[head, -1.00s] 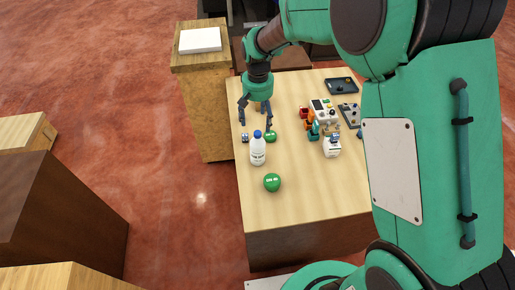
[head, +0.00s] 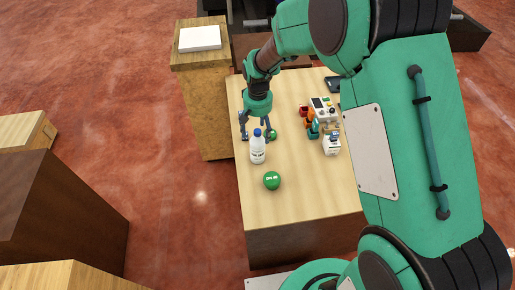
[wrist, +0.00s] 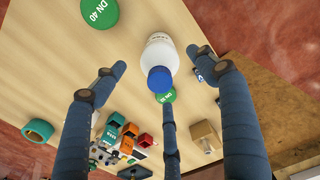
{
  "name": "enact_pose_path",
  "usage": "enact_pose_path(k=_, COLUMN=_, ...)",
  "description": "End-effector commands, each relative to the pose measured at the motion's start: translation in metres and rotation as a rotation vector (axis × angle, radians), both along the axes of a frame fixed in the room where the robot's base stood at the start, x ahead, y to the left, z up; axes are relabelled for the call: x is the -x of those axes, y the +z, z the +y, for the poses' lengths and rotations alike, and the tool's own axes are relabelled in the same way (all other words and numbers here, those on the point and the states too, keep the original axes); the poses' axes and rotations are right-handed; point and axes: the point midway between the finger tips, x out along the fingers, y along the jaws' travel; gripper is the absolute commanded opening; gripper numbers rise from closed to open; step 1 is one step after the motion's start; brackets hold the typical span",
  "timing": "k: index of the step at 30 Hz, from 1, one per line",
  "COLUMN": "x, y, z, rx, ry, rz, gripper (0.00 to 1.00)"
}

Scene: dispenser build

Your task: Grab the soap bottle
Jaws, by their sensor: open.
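My gripper (head: 257,128) is open and empty, just behind the bottle in the head view. In the wrist view its fingers (wrist: 165,85) spread around the line to the bottle, apart from it.
A green round piece (head: 272,181) lies in front of the bottle and another (head: 273,134) behind it. A side stand with a white box (head: 200,39) is at the back left.

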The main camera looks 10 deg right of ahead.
Motion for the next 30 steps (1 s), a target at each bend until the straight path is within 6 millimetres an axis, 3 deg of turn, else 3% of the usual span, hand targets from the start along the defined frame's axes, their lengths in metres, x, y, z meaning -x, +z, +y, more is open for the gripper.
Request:
enact_pose_path(k=17, x=0.0, y=-0.012, z=0.0, rx=0.0, ry=0.0, rz=0.0, gripper=0.72)
enact_pose_path(k=30, x=0.002, y=-0.055, z=0.001, rx=0.0, ry=0.0, rz=0.0, gripper=0.72)
